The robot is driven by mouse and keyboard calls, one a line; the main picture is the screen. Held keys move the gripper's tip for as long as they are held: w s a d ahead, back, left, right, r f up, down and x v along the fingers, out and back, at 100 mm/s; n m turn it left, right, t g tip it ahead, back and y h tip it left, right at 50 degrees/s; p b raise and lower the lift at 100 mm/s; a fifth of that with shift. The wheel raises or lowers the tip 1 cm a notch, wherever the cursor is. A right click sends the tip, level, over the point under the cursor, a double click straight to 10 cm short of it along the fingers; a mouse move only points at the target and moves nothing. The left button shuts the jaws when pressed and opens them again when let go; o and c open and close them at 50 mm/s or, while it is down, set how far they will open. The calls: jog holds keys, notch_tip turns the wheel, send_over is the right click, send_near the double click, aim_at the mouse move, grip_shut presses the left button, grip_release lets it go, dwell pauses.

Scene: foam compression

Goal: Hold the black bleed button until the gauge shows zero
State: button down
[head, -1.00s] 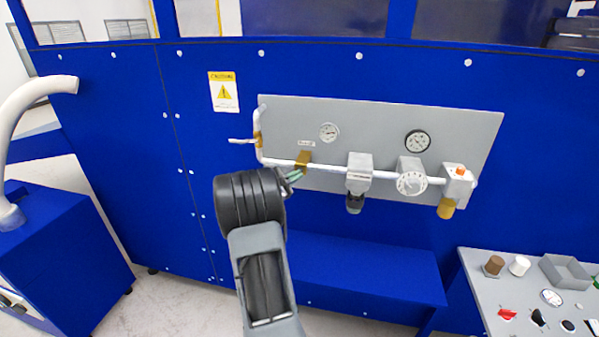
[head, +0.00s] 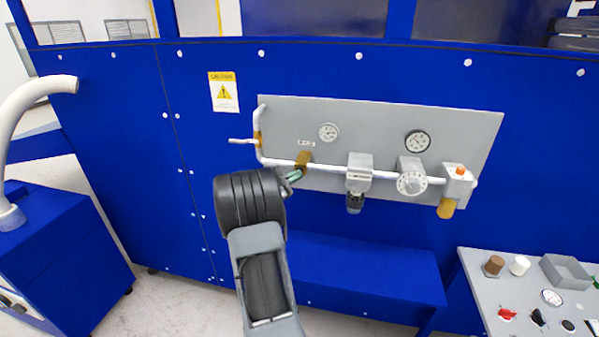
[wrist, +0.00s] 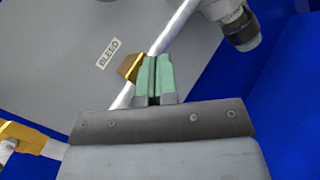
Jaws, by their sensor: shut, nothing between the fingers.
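My gripper (head: 296,175) is shut, its green fingertips together and empty, at the brass fitting (head: 303,159) on the white pipe. In the wrist view the fingertips (wrist: 154,68) overlap the pipe, right beside the brass fitting (wrist: 130,67). The BLEED label (wrist: 108,53) is on the grey panel just up and left of them. I cannot make out the black bleed button; the fingers may hide it, and contact cannot be told. Two round gauges, a left one (head: 329,132) and a right one (head: 417,141), sit on the panel, too small to read.
Right along the pipe are a regulator with a dark knob (head: 355,202), a white dial (head: 412,183) and a valve with an orange button (head: 460,170). A blue ledge (head: 350,265) lies below. A control desk (head: 495,290) stands at lower right.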

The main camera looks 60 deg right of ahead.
jog(key=shift+d, duration=0.15)
dwell(0.3)
jog(key=shift+w+d, duration=0.15)
jog(key=shift+d, duration=0.1)
jog(key=shift+w+d+b, duration=0.15)
jog(key=shift+d+b, duration=0.15)
jog(key=shift+d, duration=0.1)
dwell(1.6)
jog(key=shift+a, duration=0.15)
dwell(3.5)
jog(key=shift+s+a+b, duration=0.25)
jog(key=shift+a+b, duration=0.05)
jog(key=shift+a, duration=0.35)
jog(key=shift+a, duration=0.1)
jog(key=shift+s+a+b, duration=0.2)
jog(key=shift+s+a, duration=0.05)
jog(key=shift+a, duration=0.5)
jog(key=shift+s+a+b, duration=0.15)
jog(key=shift+s+a, duration=0.1)
jog(key=shift+a, duration=0.5)
jog(key=shift+s+a+b, duration=0.2)
jog(key=shift+s+a, duration=0.05)
jog(key=shift+a, duration=0.5)
